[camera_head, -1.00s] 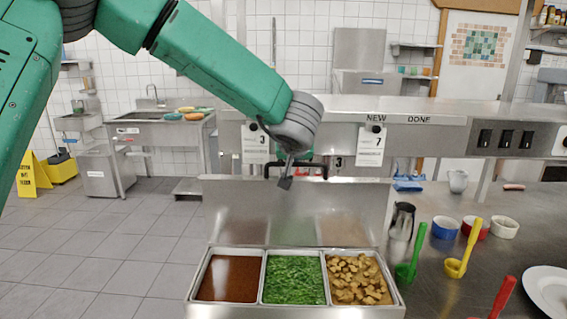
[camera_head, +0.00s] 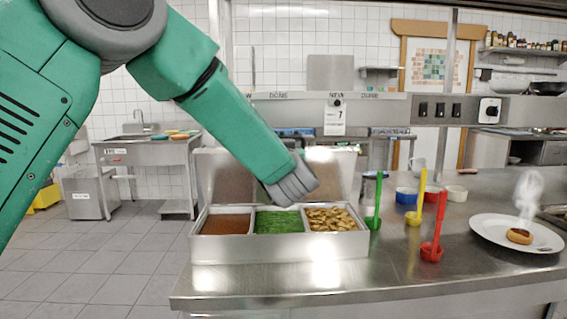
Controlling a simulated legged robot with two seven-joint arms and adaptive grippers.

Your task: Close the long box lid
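The long metal box (camera_head: 280,248) stands on the steel counter. Its three compartments hold brown sauce on the left, chopped greens in the middle and light brown pieces on the right. Its lid (camera_head: 222,182) stands raised along the box's rear edge, so the box is open. My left arm comes in from the left, and its grey wrist is in front of the lid, above the middle and right compartments. My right gripper is not in view.
Right of the box stand a green ladle (camera_head: 374,205), a yellow ladle (camera_head: 416,205) and a red ladle (camera_head: 434,235), with small bowls behind. A white plate (camera_head: 490,232) with steaming food is farther right. The counter in front of the ladles is clear.

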